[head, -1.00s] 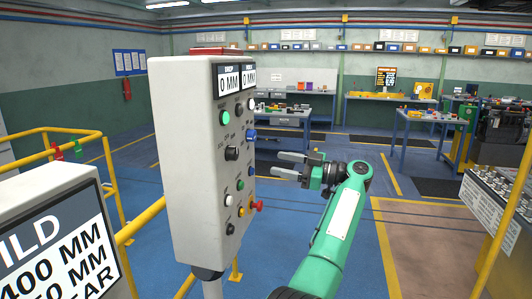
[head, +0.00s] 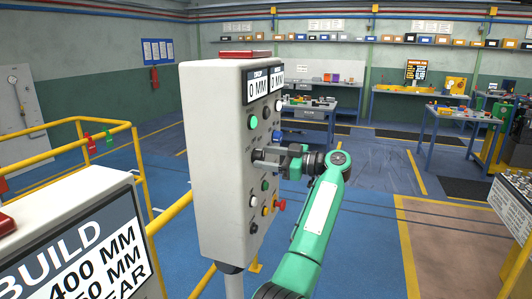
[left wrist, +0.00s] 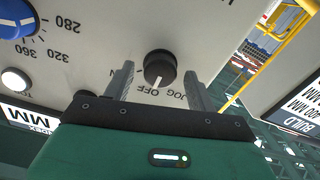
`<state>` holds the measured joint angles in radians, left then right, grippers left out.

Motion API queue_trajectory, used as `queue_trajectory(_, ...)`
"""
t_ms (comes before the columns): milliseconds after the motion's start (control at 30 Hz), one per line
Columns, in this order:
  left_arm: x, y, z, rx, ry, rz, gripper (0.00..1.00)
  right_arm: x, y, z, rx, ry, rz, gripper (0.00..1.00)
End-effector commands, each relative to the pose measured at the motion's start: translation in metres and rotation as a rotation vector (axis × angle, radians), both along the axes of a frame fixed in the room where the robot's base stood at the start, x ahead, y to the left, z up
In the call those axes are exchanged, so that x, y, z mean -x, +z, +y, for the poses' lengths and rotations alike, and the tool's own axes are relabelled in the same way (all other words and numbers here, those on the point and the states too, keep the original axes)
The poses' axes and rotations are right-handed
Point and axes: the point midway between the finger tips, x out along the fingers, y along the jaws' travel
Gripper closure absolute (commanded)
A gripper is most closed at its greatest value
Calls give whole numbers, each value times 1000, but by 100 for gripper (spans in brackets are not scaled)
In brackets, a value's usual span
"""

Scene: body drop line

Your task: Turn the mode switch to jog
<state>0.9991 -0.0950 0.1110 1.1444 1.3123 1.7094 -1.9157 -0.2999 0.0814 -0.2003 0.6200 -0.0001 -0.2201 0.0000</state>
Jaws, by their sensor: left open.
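The mode switch (left wrist: 160,66) is a round black knob with a white pointer line on a pale panel. In the left wrist view its pointer is toward the OFF label, with the JOG label beside it, to the right. My left gripper (left wrist: 159,70) is open, with one finger on each side of the knob and a gap showing on both sides. In the head view my left gripper (head: 268,157) is at the control box's (head: 218,160) button face and partly hides the switch. My right gripper is not in view.
A green button (head: 253,122) sits above the gripper; a red emergency knob (head: 281,205) and small buttons sit below. A blue dial (left wrist: 16,18) is near the switch. A build sign (head: 85,245) stands front left, by yellow rails (head: 85,122). Workbenches stand far behind.

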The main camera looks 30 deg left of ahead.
Motion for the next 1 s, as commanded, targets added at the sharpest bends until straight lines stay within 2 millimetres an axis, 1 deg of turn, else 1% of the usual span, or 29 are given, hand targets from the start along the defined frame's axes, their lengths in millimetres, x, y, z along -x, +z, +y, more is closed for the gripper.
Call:
queue_trajectory(100, 2, 1, 6, -2, 0, -1, 43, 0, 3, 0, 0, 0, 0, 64)
queue_trajectory(367, 2, 0, 7, -1, -1, -1, 43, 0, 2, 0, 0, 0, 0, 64)
queue_trajectory(400, 2, 0, 7, -1, -1, -1, 47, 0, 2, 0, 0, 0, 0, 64)
queue_trajectory(467, 2, 0, 7, -1, -1, -1, 58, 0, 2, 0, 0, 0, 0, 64)
queue_trajectory(500, 2, 0, 7, -1, -1, -1, 66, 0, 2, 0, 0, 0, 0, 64)
queue_trajectory(567, 2, 0, 7, -1, -1, -1, 78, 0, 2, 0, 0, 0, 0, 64)
queue_trajectory(600, 2, 0, 7, -1, 0, -1, 86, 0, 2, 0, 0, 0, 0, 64)
queue_trajectory(633, 2, 0, 7, -1, -1, -1, 87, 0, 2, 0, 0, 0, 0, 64)
queue_trajectory(833, 2, -1, 7, -3, -1, -13, 87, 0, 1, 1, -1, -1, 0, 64)
queue_trajectory(1000, 2, -2, 7, -14, -1, -64, 87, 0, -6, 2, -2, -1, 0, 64)
